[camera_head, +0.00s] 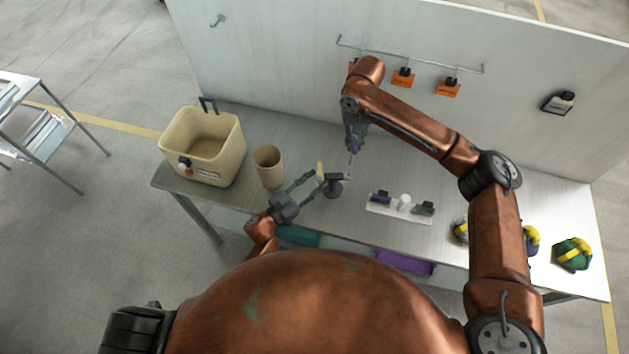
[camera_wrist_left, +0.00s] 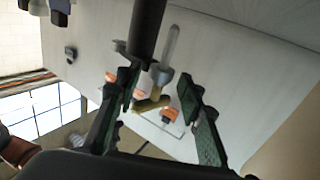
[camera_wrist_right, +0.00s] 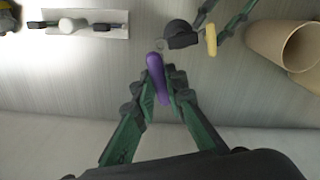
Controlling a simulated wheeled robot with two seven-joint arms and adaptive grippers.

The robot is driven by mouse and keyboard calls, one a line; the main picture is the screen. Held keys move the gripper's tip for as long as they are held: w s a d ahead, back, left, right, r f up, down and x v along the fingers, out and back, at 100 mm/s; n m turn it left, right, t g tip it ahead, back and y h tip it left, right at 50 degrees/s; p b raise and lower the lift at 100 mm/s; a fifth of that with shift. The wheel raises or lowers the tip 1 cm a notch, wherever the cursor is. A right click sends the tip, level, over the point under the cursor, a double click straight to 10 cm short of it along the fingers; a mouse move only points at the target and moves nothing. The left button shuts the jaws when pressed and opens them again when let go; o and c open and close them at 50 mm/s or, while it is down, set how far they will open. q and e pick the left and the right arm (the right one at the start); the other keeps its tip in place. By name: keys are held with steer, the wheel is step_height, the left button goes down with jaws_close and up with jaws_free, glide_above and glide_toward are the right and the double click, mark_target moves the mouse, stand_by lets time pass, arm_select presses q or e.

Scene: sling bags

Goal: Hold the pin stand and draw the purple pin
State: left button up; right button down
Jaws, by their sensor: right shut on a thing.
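The dark pin stand (camera_head: 334,188) is on the table in the head view; its dark post (camera_wrist_left: 148,28) shows in the left wrist view. My left gripper (camera_head: 322,180) is open, its fingers apart at the stand's left side. They also show in the left wrist view (camera_wrist_left: 165,105), with the post reaching in from above. A yellow piece (camera_wrist_right: 211,40) is beside the stand. My right gripper (camera_head: 354,142) is above and behind the stand, shut on the purple pin (camera_wrist_right: 155,72) by its handle. A thin shaft runs down towards the stand; I cannot tell whether its tip is inside.
A cream bin (camera_head: 235,155) and a brown cup (camera_head: 268,168) stand left of the stand. A white tray (camera_head: 410,215) with small items lies to the right. Yellow-banded bundles (camera_head: 573,254) sit at the right end. A hook rail (camera_head: 410,55) with orange tags is on the panel behind.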

arm_select(q)
steer(key=shift+o, duration=0.5)
steer(key=v, duration=1.2)
steer(key=shift+w, duration=0.1)
